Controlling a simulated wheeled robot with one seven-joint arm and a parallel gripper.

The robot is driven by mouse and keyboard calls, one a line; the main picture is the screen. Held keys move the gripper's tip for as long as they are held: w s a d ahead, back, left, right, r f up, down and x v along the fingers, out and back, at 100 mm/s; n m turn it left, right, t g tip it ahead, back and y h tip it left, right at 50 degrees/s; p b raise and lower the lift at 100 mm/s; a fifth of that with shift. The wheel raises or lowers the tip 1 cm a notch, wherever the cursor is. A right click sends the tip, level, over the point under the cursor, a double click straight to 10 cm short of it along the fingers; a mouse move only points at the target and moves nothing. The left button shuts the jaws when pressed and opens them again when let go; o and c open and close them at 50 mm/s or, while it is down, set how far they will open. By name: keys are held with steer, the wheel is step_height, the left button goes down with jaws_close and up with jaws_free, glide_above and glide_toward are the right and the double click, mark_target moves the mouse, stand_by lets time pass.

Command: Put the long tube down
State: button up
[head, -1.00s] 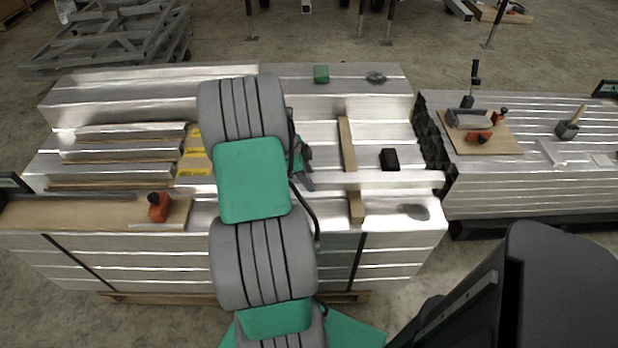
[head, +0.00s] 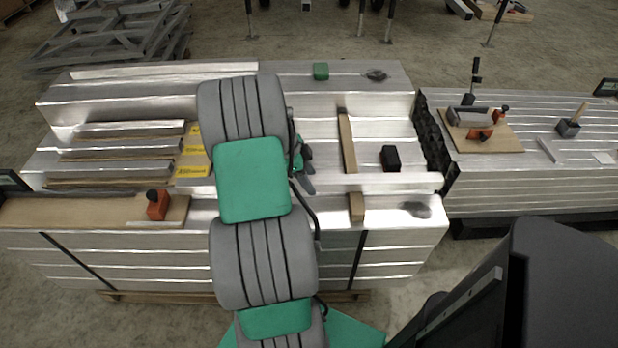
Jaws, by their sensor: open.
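A long silver tube (head: 400,182) lies left to right across the front of the recess in the tube stack and crosses over a wooden strip (head: 348,145). Its right end shows near the stack's right edge. Its left part is hidden behind my arm. My gripper (head: 304,168) is mostly hidden behind my arm, at the tube's visible left part. Its dark fingers show just right of the arm and are open. I cannot tell whether they still touch the tube.
A second stack (head: 540,190) with tools stands right, across a narrow gap.

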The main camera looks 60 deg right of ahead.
steer(key=shift+r+p, duration=0.4)
steer(key=shift+p, duration=0.05)
steer(key=p+v, duration=0.1)
steer(key=v, duration=1.1)
steer(key=w+a+r+n+t, duration=0.2)
steer(key=w+a+r+n, duration=0.1)
steer(key=w+a+n, duration=0.45)
steer(key=a+n+t+y, duration=0.2)
steer(key=a+n+t, duration=0.2)
steer(key=a+n, duration=1.9)
steer(key=s+a, duration=0.1)
steer(key=a, duration=1)
